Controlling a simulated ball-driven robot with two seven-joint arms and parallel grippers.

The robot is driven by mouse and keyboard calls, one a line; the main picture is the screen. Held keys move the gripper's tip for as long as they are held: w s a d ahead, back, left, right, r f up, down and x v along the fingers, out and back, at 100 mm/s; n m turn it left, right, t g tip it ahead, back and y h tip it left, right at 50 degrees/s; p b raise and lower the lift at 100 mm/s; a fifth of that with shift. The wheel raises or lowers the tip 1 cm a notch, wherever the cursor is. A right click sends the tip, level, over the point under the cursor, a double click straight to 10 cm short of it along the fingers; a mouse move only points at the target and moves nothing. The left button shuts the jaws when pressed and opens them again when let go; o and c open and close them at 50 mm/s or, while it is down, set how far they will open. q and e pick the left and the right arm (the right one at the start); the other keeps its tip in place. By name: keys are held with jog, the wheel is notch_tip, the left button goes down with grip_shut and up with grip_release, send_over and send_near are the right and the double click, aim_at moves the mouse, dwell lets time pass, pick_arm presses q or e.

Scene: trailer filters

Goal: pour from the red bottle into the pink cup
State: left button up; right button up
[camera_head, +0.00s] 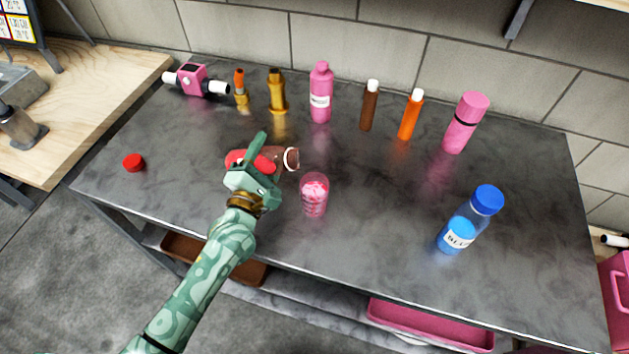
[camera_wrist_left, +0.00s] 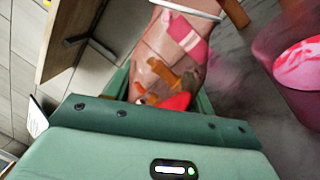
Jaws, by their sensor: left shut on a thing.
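The red bottle (camera_head: 279,157) is see-through and reddish. My left gripper (camera_head: 259,160) is shut on it and holds it tilted over nearly flat, its white-rimmed open mouth pointing right. In the left wrist view the bottle (camera_wrist_left: 165,55) lies between the fingers, its rim at the top edge. The pink cup (camera_head: 314,196) stands upright on the table, just right of and nearer than the bottle's mouth, with pink contents inside. It also shows at the right of the left wrist view (camera_wrist_left: 274,50). No stream is visible between them. My right gripper is out of view.
A red cap (camera_head: 133,162) lies at the left of the dark table (camera_head: 375,230). A blue bottle (camera_head: 466,222) stands at the right. Along the back stand a pink bottle (camera_head: 321,95), a pink flask (camera_head: 464,125), a pink device (camera_head: 194,80) and several smaller bottles.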

aim_at(267, 147)
pick_arm(q)
jog(key=shift+a+r+m, duration=0.15)
jog(key=shift+r+m, duration=0.7)
jog(key=shift+m, duration=0.25)
dwell(1.6)
jog(key=shift+d+r+m+h+p, duration=0.25)
jog(key=shift+r+m+p, duration=0.15)
jog(key=shift+m+p, duration=0.15)
jog(key=shift+d+r+m+h+p, duration=0.15)
jog(key=shift+r+m+h+p, duration=0.15)
jog(key=shift+m+p, duration=0.2)
dwell(1.5)
jog(key=shift+s+r+m+p, duration=0.1)
jog(key=shift+r+m+p, duration=0.5)
jog(key=shift+m+p, duration=0.05)
dwell(1.3)
